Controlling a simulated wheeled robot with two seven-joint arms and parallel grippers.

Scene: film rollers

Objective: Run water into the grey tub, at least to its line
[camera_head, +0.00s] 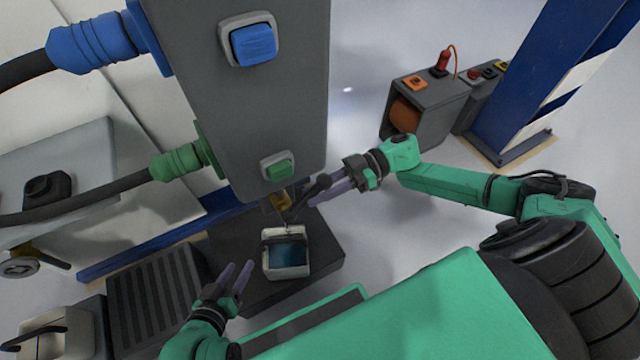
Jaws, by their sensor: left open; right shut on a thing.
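A pale grey tub (286,271) with a dark handle stands upright on a dark platform, under a brass tap (281,202) on the grey pillar. Blue water shows inside the tub; its line cannot be made out. A thin streak shows below the tap, too small to tell whether it is running water. My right gripper (318,195) is at the tap's dark lever (322,182), shut on it, with its fingers partly covering it. My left gripper (237,277) is open and empty, left of the tub and apart from it.
A second pale tub (40,338) with a black handle stands at the bottom left, beside a ribbed dark rack (155,290). The pillar (255,110) carries blue and green plugs and switches. A grey box (428,105) stands at the back right. Open floor lies right of the platform.

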